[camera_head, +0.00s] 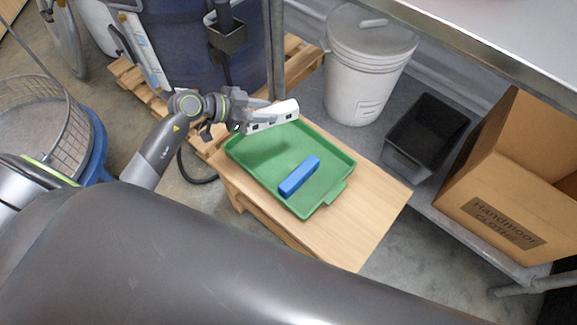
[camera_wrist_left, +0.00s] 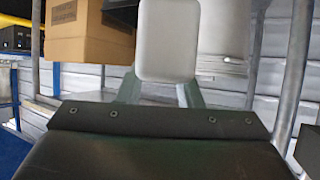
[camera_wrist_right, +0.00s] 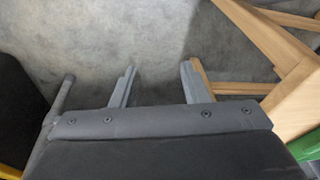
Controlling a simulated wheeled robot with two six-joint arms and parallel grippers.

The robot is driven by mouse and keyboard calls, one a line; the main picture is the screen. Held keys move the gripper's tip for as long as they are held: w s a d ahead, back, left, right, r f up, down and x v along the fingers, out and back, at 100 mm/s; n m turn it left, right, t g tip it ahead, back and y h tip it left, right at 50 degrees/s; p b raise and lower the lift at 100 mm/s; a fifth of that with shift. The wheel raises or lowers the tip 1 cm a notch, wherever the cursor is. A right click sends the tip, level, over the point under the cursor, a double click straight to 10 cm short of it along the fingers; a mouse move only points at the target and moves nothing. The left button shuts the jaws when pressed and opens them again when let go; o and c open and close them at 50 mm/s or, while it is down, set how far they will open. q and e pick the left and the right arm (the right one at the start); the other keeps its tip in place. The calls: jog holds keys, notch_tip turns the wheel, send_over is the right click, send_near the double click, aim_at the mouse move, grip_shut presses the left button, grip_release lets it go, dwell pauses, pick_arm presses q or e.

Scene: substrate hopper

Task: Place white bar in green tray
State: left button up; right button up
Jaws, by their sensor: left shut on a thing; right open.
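My left gripper (camera_head: 262,113) is shut on the white bar (camera_head: 275,116), near the far left corner of the green tray (camera_head: 262,160). The bar appears to be above the tray's far edge; its exact height is hard to tell. The left wrist view shows the bar's pale end (camera_wrist_left: 168,40) between the fingers. A blue bar (camera_head: 299,177) lies in the tray's near right part. My right gripper (camera_wrist_right: 157,82) is open and empty, above bare floor in the right wrist view. It does not show in the head view.
The tray rests on a wooden table (camera_head: 370,205). A white lidded bin (camera_head: 362,75), a black container (camera_head: 425,135) and a cardboard box (camera_head: 505,190) stand beyond and to the right. A wooden frame (camera_wrist_right: 280,50) is right of my right gripper.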

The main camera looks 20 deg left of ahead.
pick_arm(q)
jog(key=b, duration=0.4)
send_over(268, 149)
notch_tip(268, 149, down, 7)
pick_arm(e)
notch_tip(268, 149, up, 6)
jog(key=a+t+b, duration=0.2)
pick_arm(q)
jog(key=shift+y, duration=0.3)
notch_tip(268, 149, down, 5)
jog(key=shift+f+b, duration=0.2)
jog(key=shift+b, duration=0.2)
notch_tip(268, 149, down, 3)
jog(key=shift+r+b, duration=0.2)
jog(key=shift+b, duration=0.5)
jog(key=shift+f+b, duration=0.4)
jog(key=shift+f, duration=0.3)
pick_arm(e)
jog(key=w+d+r+t+h, duration=0.1)
jog(key=w+d+r+t, duration=0.1)
jog(key=w+r+t, duration=0.6)
jog(key=w+r, duration=0.2)
jog(key=w, duration=0.2)
jog(key=shift+w+d+r+t, duration=0.2)
jog(key=shift+d+r+t, duration=0.1)
jog(key=shift+r, duration=0.1)
